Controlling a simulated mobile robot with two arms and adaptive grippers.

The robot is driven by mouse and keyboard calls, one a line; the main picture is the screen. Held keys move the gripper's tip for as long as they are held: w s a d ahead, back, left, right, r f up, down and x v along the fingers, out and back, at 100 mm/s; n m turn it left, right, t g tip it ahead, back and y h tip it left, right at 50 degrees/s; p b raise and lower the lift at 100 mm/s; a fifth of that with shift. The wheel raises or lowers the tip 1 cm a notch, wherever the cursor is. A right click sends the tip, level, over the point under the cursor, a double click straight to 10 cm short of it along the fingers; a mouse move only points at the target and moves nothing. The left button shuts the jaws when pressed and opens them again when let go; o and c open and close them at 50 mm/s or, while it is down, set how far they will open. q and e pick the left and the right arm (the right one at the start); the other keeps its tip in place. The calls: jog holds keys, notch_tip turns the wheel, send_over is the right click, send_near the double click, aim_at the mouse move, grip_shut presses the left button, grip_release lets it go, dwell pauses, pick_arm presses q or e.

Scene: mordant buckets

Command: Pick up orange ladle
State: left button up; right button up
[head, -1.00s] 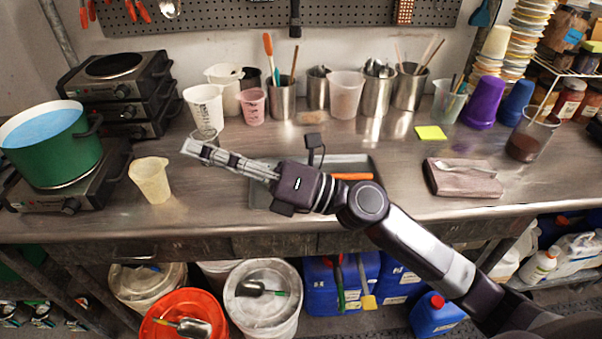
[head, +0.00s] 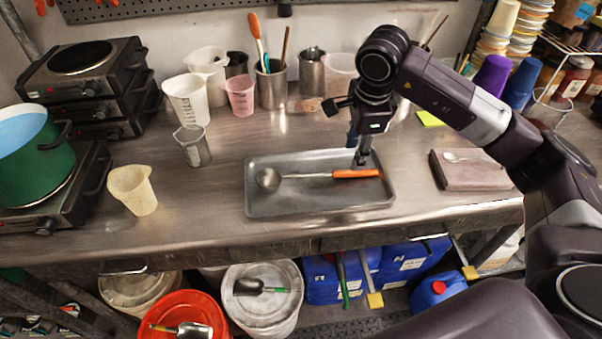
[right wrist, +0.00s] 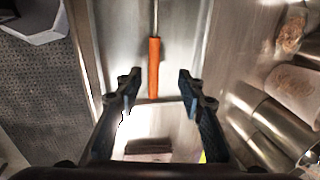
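The orange ladle lies in a shallow metal tray (head: 290,206) on the steel bench, its bowl (head: 268,179) at the left and its orange handle (head: 352,173) at the right. My right gripper (head: 362,163) points down over the right part of the tray, close to the handle. In the right wrist view the orange handle (right wrist: 154,68) stands ahead of and between the two open fingers of the gripper (right wrist: 156,80), with nothing held. Whether a finger touches the tray cannot be told. My left gripper is not in view.
A clear beaker (head: 192,146) and a yellowish beaker (head: 133,190) stand to the left. Containers with tools line the back. The bench's front edge is just below the tray.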

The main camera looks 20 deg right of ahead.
aim_at(348, 171)
jog(key=shift+f, duration=0.95)
jog(key=f, duration=0.1)
jog(key=f+p, duration=0.1)
jog(key=f, duration=0.1)
jog(key=f+p, duration=0.1)
jog(key=f, duration=0.1)
jog(key=shift+w+a, duration=0.25)
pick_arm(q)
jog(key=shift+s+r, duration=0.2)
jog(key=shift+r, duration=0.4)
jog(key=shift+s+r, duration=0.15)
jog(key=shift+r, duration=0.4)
pick_arm(e)
jog(key=shift+c, duration=0.6)
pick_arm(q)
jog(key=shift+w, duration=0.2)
pick_arm(e)
grip_shut()
